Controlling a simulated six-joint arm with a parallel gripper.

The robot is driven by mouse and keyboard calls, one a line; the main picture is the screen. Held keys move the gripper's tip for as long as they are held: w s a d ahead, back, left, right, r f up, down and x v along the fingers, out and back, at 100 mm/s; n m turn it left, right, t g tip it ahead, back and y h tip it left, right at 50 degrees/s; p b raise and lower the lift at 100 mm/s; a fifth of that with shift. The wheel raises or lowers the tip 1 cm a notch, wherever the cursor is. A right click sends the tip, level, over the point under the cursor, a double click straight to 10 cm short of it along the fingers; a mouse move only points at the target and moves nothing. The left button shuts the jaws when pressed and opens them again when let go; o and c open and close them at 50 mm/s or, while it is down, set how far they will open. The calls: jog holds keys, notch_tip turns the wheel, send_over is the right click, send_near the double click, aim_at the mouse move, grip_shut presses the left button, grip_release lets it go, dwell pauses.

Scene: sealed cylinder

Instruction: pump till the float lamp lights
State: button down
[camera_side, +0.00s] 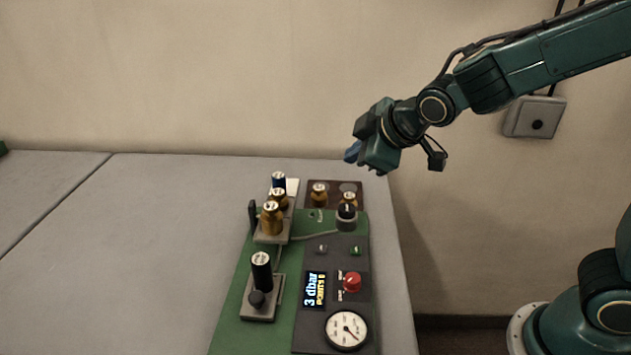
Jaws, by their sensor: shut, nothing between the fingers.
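My gripper (352,155) is shut and empty, high above the far right part of the bench, apart from everything on it. A black upright handle (261,272), perhaps the pump, stands on a grey plate on the green board, with a dark round knob (256,298) at its front. Two small lamps (321,249) sit on the dark panel; the right one (355,250) looks green, the left one grey. I cannot read their labels, so which is the float lamp is unclear.
Brass weights (271,217) stand stacked on a grey block, with more brass pieces (319,194) on a dark tray behind. A black-topped knob (346,215), a red knob (352,282) and a round gauge (346,330) are on the right. The bench's left (120,250) is clear.

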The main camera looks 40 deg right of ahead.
jog(key=shift+f, duration=0.15)
send_near(345, 205)
jog(key=shift+w+f, duration=0.45)
jog(key=shift+w, duration=0.4)
jog(key=shift+w+f, duration=0.45)
jog(key=shift+w, duration=0.4)
jog(key=shift+w+f, duration=0.45)
jog(key=shift+w, duration=0.4)
jog(key=shift+d+f, duration=0.1)
jog(key=shift+f, duration=0.05)
dwell(0.5)
jog(key=shift+f, duration=0.25)
jog(key=shift+f, duration=0.95)
dwell(1.8)
jog(key=shift+r, duration=1.35)
jog(key=shift+r, duration=0.1)
